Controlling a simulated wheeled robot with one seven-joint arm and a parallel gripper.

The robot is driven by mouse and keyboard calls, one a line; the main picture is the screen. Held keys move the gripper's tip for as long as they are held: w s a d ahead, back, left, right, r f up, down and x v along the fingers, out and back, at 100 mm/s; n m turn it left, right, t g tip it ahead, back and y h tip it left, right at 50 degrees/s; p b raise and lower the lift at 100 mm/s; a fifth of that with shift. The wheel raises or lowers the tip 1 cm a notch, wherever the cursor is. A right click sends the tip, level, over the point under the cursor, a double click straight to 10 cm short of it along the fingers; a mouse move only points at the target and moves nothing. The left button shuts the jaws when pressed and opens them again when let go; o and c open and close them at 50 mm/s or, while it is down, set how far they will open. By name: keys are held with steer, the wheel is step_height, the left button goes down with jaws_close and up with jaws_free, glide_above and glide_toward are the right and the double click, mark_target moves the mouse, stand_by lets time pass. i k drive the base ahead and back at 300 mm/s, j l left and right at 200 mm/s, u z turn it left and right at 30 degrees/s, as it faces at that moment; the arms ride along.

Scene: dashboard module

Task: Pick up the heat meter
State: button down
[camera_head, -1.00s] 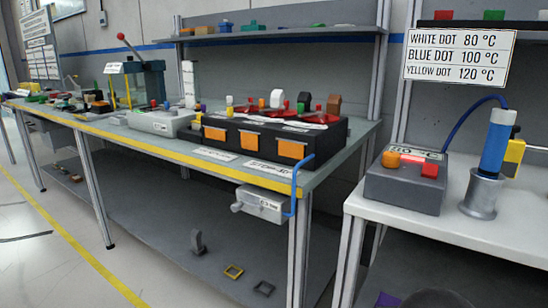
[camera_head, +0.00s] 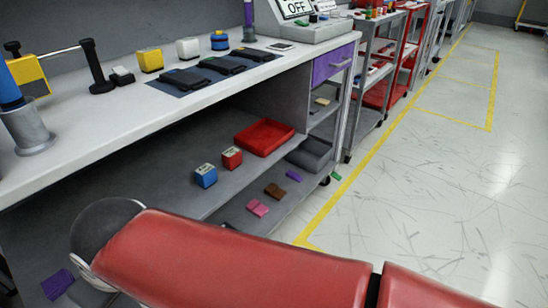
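I cannot tell for certain which object is the heat meter; nothing readable here names it. On the white bench (camera_head: 110,120) at the left edge, a blue cylindrical tool (camera_head: 10,95) stands in a metal cup (camera_head: 27,130), partly cut off by the frame. A yellow block with black parts (camera_head: 27,75) is just behind it. Several flat black devices (camera_head: 222,65) lie on a dark mat along the bench. My red arm crosses the bottom of the view; my gripper is not in view.
Yellow (camera_head: 149,59), white (camera_head: 188,48) and blue (camera_head: 219,41) pieces stand along the bench's back. A lower shelf holds a red tray (camera_head: 264,137), a blue box (camera_head: 205,175) and a red box (camera_head: 232,157). Carts (camera_head: 375,70) stand beyond. The floor at right (camera_head: 430,180) is clear.

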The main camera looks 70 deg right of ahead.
mark_target(231, 159)
steer(key=z, duration=1.75)
